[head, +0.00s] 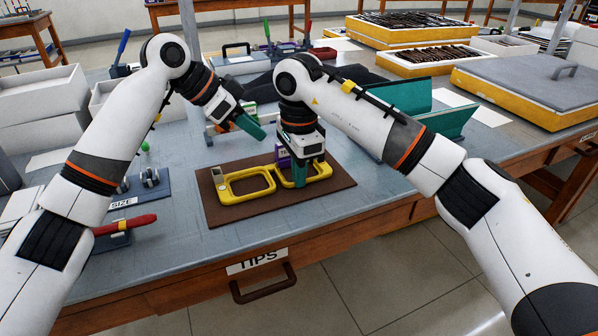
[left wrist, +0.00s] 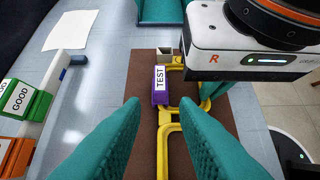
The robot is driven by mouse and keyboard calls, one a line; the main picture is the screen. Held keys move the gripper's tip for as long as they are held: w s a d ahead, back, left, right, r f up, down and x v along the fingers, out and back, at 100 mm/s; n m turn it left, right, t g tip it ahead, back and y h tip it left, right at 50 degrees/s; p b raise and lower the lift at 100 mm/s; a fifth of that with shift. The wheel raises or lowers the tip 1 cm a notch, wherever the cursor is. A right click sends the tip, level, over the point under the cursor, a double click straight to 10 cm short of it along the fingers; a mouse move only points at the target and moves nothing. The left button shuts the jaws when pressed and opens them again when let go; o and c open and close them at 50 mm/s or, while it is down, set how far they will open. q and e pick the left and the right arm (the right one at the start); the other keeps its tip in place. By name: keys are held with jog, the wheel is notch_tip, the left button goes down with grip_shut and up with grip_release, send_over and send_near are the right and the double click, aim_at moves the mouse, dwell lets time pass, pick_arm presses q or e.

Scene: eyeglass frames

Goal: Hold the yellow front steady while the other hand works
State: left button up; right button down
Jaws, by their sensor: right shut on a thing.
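The yellow front (head: 247,184), a two-ring eyeglass frame, lies on a brown mat (head: 228,212). It also shows in the left wrist view (left wrist: 166,133). My right gripper (head: 300,177) points down and is shut on the right-hand ring; its fingers hide part of that ring. My left gripper (head: 248,127) hangs above and behind the front, apart from it. In the left wrist view its teal fingers (left wrist: 160,140) are spread with nothing between them. A purple TEST block (left wrist: 161,85) is beside the middle of the front, partly hidden in the head view.
Green GOOD (left wrist: 18,98) and orange blocks stand behind the mat. A red-handled tool (head: 125,224) and a SIZE stand (head: 150,187) are at the left. A teal open case (head: 445,122) stands at the right. The table's front edge is just before the mat.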

aim_at(277, 145)
pick_arm(q)
jog(key=shift+x, duration=3.9)
grip_shut()
